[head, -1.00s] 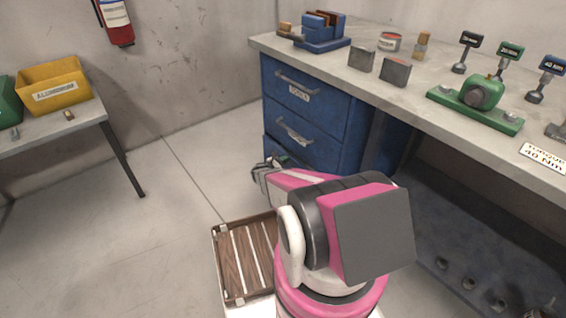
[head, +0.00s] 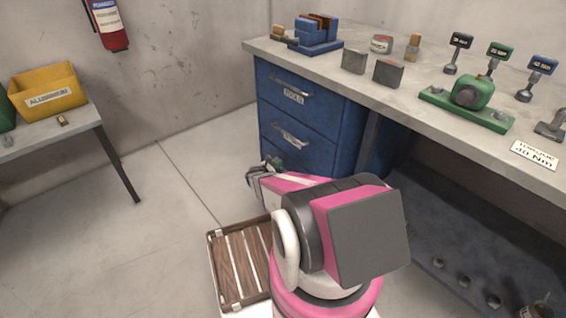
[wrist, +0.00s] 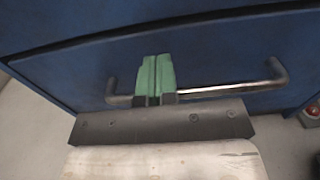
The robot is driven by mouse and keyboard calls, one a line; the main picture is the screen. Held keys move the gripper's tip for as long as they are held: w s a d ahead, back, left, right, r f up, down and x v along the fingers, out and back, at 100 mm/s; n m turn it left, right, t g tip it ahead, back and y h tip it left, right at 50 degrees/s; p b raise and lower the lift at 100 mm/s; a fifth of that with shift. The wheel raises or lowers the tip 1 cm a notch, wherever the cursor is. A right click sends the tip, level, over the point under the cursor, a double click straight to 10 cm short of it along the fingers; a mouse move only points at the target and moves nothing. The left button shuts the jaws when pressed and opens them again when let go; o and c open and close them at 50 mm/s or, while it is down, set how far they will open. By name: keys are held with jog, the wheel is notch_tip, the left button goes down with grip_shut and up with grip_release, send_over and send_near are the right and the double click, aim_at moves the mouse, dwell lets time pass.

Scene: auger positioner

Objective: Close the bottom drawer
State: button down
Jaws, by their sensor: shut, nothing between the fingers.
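The blue drawer unit (head: 345,118) stands under the left end of the workbench, with its drawers stacked one above another. The bottom drawer (head: 300,155) is partly hidden behind my arm and gripper. In the wrist view its blue front (wrist: 60,88) fills the upper part, with a metal bar handle (wrist: 235,90) across it. The front looks nearly flush with the panel above, but I cannot tell whether a small gap remains. My gripper (wrist: 155,75) is shut and empty. Its green fingertips overlap the handle in the view, close to the drawer front. It also shows in the head view (head: 268,167).
The workbench top (head: 400,95) carries a blue holder, blocks and a green fixture (head: 470,98). A wooden slatted crate (head: 240,268) is at the lower middle. A side table with a yellow bin (head: 48,90) stands left. The floor between is clear.

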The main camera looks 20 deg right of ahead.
jog(key=v, duration=1)
jog(key=s+r+m+g+y, duration=0.7)
jog(key=s+r+m, duration=0.5)
jog(key=r, duration=0.1)
jog(key=s+a+r+m+y, duration=0.4)
jog(key=r+m+y, duration=0.1)
jog(key=r, duration=0.2)
jog(key=s+a+r+m+t+y, duration=0.1)
jog(key=s+a+r+m+y, duration=0.4)
jog(key=r, duration=0.1)
jog(key=shift+s+r, duration=0.25)
jog(key=shift+r, duration=0.15)
